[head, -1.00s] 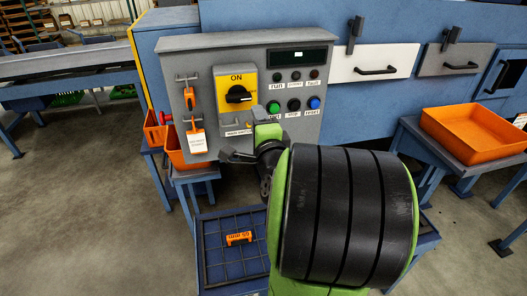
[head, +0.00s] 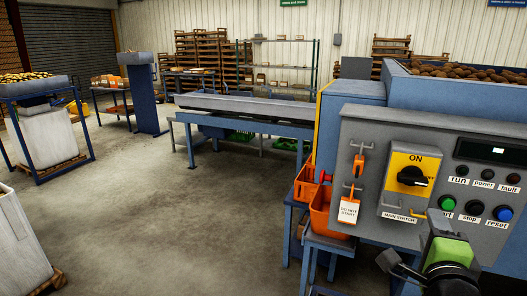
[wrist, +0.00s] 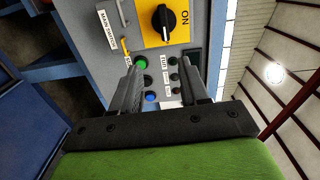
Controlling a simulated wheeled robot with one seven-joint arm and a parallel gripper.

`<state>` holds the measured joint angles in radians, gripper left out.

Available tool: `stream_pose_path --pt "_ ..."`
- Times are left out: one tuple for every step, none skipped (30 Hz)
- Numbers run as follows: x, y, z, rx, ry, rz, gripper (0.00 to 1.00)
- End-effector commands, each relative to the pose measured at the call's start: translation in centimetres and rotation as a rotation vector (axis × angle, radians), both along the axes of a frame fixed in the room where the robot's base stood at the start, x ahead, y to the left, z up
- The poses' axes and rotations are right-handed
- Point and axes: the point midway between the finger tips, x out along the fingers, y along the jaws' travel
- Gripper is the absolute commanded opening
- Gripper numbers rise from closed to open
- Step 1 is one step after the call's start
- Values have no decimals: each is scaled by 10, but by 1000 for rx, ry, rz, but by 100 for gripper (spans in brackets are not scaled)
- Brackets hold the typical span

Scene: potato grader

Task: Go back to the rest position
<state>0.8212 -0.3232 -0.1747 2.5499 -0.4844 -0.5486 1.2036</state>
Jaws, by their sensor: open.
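My gripper (wrist: 164,90) is open and empty in the wrist view, its two dark fingers pointing toward the control panel (wrist: 100,35). In the head view only part of my arm's end shows at the lower right, in front of the panel (head: 345,122), and the fingers are hard to make out there. The panel carries a yellow main switch plate with a black knob (head: 411,176) beside the word ON. An orange padlock (head: 358,166) and a "do not start" tag (head: 348,211) hang on hooks at its left. Start, stop and reset buttons sit low on the panel.
Orange bins (head: 322,212) stand left of the panel on a blue stand. A grey conveyor (head: 245,107) runs behind. White sacks on pallets (head: 52,135) stand at the far left. The concrete floor (head: 190,220) between is clear.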

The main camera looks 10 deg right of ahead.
Motion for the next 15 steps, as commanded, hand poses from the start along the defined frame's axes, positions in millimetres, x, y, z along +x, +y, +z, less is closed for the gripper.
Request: stream_pose_path --pt "9 19 -2 -40 73 63 45" --pt "14 34 -6 -78 147 116 45" --pt "19 59 -14 -149 265 204 45" --pt "21 79 -20 -215 363 282 45" --pt "20 100 -27 -290 464 365 45" --pt "14 126 -37 -394 594 477 45" --pt "7 144 -44 -476 685 562 45" --pt "-3 160 -51 -559 771 647 45" --pt "-18 178 -58 -668 876 759 45" --pt "-31 189 -64 -748 947 840 45" --pt "-44 199 -68 -822 1008 918 45" --pt "-61 208 -73 -911 1079 1014 45" --pt "-72 213 -76 -967 1121 1076 45" --pt "-83 217 -78 -1015 1155 1131 45" --pt "-94 221 -81 -1066 1191 1191 45"
